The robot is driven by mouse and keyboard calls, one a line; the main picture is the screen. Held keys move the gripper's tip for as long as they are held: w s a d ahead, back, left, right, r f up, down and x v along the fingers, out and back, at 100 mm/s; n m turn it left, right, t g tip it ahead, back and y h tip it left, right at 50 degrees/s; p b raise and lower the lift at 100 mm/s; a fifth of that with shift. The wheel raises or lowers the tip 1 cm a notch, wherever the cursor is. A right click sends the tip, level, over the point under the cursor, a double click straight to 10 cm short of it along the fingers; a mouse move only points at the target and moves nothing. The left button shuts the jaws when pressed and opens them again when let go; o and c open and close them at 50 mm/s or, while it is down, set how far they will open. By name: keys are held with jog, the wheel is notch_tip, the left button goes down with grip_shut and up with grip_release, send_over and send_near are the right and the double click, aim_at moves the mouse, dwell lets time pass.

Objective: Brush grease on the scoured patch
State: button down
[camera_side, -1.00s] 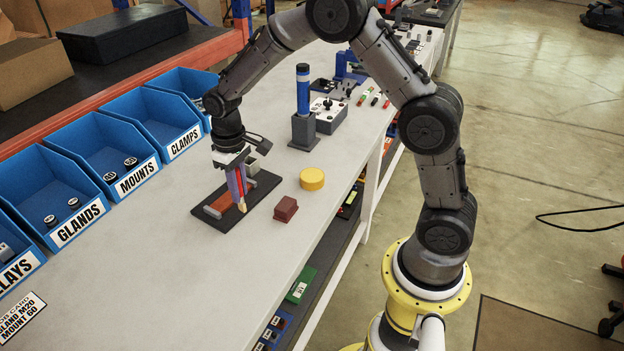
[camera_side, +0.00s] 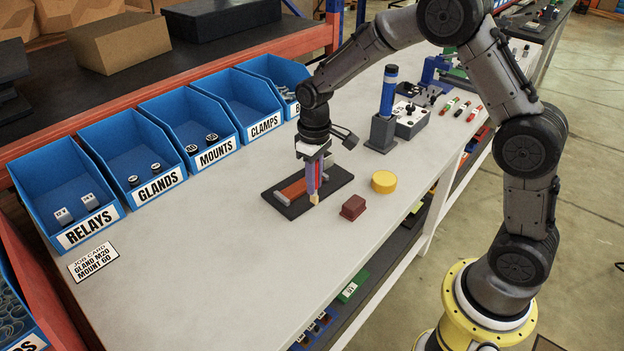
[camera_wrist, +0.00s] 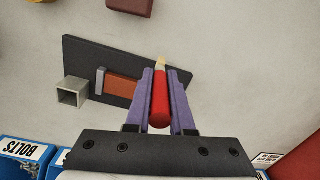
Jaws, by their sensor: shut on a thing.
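My gripper (camera_side: 313,183), with purple fingers, is shut on a brush with a red handle (camera_wrist: 160,112) and a pale bristle tip (camera_side: 314,199). The brush points down over the front right part of a dark flat plate (camera_side: 338,179). An orange-brown patch (camera_side: 292,190) lies on the plate, to the left of the brush in the side view. The patch also shows in the wrist view (camera_wrist: 124,90), left of the fingers. The bristle tip appears apart from the patch, near the plate's edge. I cannot tell whether it touches the plate.
A yellow round tin (camera_side: 384,181) and a dark red block (camera_side: 353,207) stand right of the plate. A square grey tube (camera_wrist: 73,92) is by the plate. A blue-topped post (camera_side: 388,92) stands behind. Blue bins (camera_side: 131,165) line the back.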

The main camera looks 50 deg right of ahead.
jog(key=s+d+r+m, duration=0.1)
jog(key=s+d+r, duration=0.25)
jog(key=d, duration=0.65)
jog(key=s+d+r+m, duration=0.1)
jog(key=s+d+r, duration=0.3)
jog(key=d, duration=0.5)
jog(key=shift+s+d+f, duration=0.1)
jog(key=shift+s+f, duration=0.1)
jog(key=shift+f, duration=1.45)
jog(key=shift+s+f, duration=0.15)
jog(key=shift+f, duration=1.45)
jog(key=shift+f, duration=0.6)
notch_tip(320, 180, up, 7)
